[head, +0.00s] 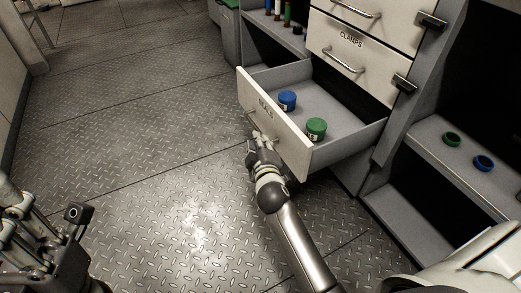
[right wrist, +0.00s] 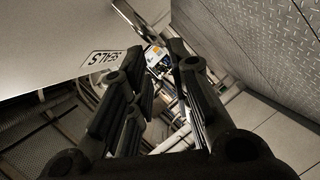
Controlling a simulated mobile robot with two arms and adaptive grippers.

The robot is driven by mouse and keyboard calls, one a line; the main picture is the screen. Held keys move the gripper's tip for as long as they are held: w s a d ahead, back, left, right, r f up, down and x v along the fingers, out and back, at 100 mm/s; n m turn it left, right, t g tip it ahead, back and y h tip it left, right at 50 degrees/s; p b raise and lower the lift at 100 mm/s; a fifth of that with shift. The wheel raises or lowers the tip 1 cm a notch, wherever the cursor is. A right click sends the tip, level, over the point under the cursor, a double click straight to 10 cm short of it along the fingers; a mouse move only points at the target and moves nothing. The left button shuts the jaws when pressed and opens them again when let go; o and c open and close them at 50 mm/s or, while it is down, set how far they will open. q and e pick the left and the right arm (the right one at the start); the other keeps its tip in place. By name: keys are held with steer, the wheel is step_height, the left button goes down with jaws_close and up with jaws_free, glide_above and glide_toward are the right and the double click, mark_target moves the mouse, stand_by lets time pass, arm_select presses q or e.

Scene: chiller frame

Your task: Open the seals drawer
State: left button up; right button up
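The seals drawer (head: 275,128) is pulled well out of the cabinet in the head view, its front panel facing left. A blue-lidded jar (head: 287,100) and a green-lidded jar (head: 316,128) stand upright inside. Its metal handle (head: 249,114) is partly hidden by my right gripper (head: 257,139), which is at the outer side of the front. In the right wrist view the SEALS label (right wrist: 102,58) is beside the fingers, which stand apart with a gap between them; no handle shows clearly between them. My left gripper (head: 72,235) is low at the left, away from the drawer, its fingers hard to make out.
The clamps drawer (head: 350,50) above is shut. Several small bottles (head: 277,10) stand on a shelf behind. The metal floor (head: 140,130) left of the drawer is clear.

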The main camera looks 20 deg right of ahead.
steer(key=v, duration=0.3)
steer(key=shift+s+r, duration=0.1)
steer(key=shift+s, duration=0.3)
